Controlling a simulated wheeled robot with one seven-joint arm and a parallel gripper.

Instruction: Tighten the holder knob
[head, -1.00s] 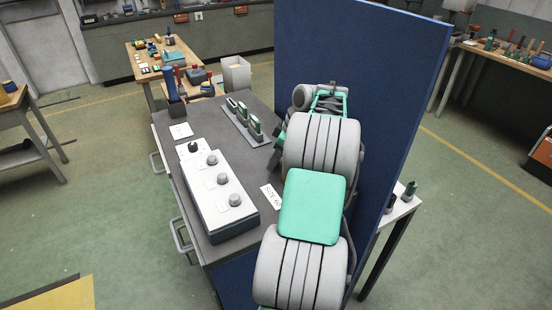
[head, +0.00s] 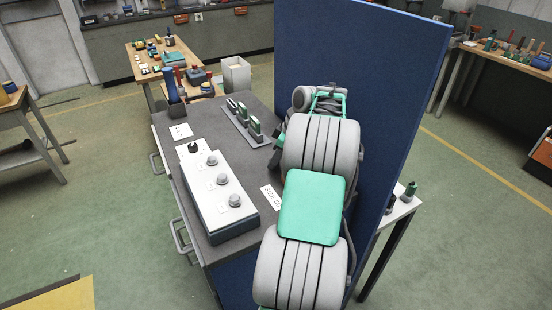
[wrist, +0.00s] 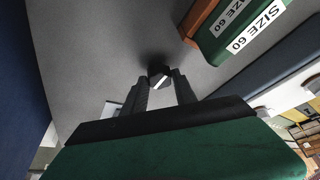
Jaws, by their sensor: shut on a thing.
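In the wrist view my gripper (wrist: 160,86) has its two dark fingers closed on a small black knob (wrist: 157,71) with a white mark on its face. The fingers touch it from both sides. Behind the knob is a plain grey surface (wrist: 95,50). A green and brown block (wrist: 215,35) with "SIZE 60" labels is at the upper right, apart from the fingers. In the head view my arm covers the gripper and the knob it holds.
In the head view a tall blue panel (head: 400,60) stands close to the right of my arm. A white-topped box with several knobs (head: 207,185) and a rack of green pieces (head: 243,120) sit on the grey bench (head: 235,165).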

